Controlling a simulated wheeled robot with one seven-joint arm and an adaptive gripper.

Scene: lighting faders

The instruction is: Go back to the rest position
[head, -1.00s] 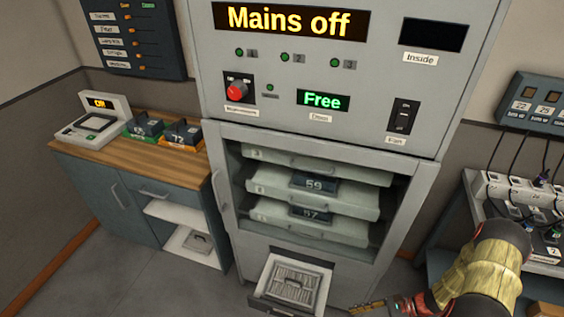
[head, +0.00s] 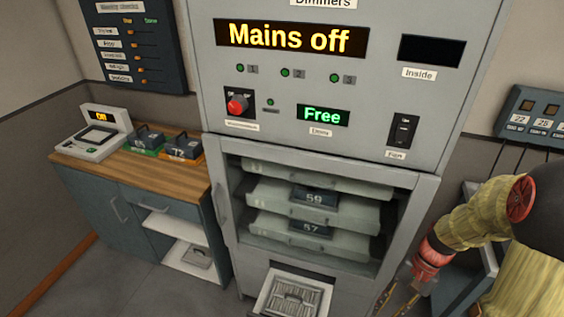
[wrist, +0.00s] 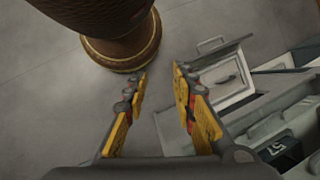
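My gripper (head: 408,284) hangs low at the right of the head view, to the right of the dimmer cabinet's lower part. In the wrist view my gripper (wrist: 158,84) shows two yellow-padded fingers spread apart with bare floor between them. It is open and holds nothing. My arm bends down into the right edge of the head view. The rest position itself is not marked in either view.
The grey dimmer cabinet (head: 228,180) reads "Mains off" and "Free". Its open bay holds modules 59 (head: 314,197) and 57 (head: 310,227). A drawer with a filter-like panel (head: 295,298) stands open below. A wooden-topped counter (head: 185,178) is at left; a shelf is behind my arm.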

